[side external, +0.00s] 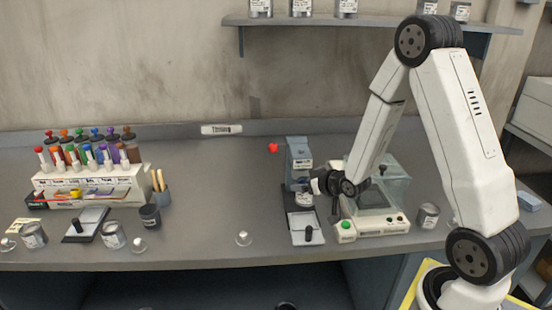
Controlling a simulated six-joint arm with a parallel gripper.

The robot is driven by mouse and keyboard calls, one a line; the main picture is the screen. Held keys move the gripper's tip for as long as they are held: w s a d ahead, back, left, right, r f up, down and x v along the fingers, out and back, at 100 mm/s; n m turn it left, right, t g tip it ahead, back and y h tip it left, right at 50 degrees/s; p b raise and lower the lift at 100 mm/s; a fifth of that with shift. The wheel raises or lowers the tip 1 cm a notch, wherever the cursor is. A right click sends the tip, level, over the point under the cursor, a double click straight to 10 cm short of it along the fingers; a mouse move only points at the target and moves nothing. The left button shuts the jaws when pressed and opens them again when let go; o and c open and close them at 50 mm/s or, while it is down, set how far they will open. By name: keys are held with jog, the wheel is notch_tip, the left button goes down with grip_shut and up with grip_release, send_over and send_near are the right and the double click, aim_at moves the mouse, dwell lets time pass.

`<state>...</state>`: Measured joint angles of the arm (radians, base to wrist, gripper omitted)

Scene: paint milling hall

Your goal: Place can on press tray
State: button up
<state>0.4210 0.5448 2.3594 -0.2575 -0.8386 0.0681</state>
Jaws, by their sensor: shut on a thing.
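My gripper (311,187) is at the blue-grey press (298,153) in the middle of the bench. It is shut on a small pale can (304,199), which shows partly below the fingers and is partly hidden by them. The can is within the press, over the dark base at the back of the press tray (304,221). I cannot tell whether the can touches the tray. The press has a red knob (273,147) on its left side.
A machine with a clear cover (375,205) stands close right of the press, with a can (428,215) beyond it. A rack of coloured tubes (90,185), a dark cup (150,216) and more cans (112,235) are at left. The bench between is mostly clear.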

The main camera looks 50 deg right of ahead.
aim_at(312, 197)
jog(key=shift+f, duration=0.1)
jog(key=shift+f, duration=2.1)
jog(key=shift+f, duration=1.75)
jog(key=shift+f, duration=0.1)
jog(key=o, duration=1.1)
jog(key=shift+f, duration=0.1)
jog(key=shift+o, duration=0.2)
